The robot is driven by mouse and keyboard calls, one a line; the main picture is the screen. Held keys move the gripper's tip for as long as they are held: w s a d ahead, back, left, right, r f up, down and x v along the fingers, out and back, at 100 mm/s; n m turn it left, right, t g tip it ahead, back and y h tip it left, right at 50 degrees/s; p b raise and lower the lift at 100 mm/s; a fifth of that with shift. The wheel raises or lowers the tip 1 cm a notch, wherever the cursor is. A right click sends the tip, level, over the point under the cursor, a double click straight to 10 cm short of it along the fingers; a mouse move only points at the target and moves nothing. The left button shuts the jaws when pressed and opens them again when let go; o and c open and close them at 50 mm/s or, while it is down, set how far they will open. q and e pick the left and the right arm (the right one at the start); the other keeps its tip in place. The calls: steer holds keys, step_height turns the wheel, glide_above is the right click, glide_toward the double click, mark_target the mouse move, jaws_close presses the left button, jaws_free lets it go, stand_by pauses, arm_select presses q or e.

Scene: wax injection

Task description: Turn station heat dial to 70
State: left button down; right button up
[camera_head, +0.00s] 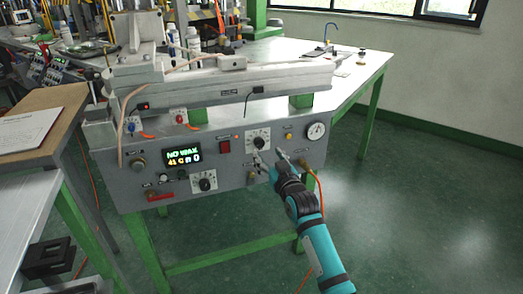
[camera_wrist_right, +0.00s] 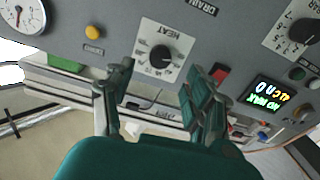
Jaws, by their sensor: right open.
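The heat dial (camera_head: 258,140) is a black knob on a white square plate on the front of the grey station panel. In the right wrist view it shows upside down as the HEAT dial (camera_wrist_right: 161,53), in the gap beyond the fingertips. My right gripper (camera_head: 267,155) is open just in front of and slightly below the dial, with the fingers (camera_wrist_right: 157,78) spread to either side and apparently not touching it. The dial's exact setting is too small to read. My left gripper is not in view.
A second dial (camera_head: 205,181) sits lower left on the panel. A red switch (camera_head: 225,146) is left of the heat dial, and a yellow button (camera_head: 289,136) and round gauge (camera_head: 316,130) are to its right. The floor at right is clear.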

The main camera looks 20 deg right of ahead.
mark_target(260, 145)
steer(key=w, duration=0.4)
steer(key=shift+w+a+b, duration=0.2)
steer(key=shift+w+b, duration=0.1)
steer(key=shift+b, duration=0.1)
steer(key=shift+w, duration=0.7)
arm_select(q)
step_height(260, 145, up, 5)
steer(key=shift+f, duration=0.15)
arm_select(e)
jaws_close()
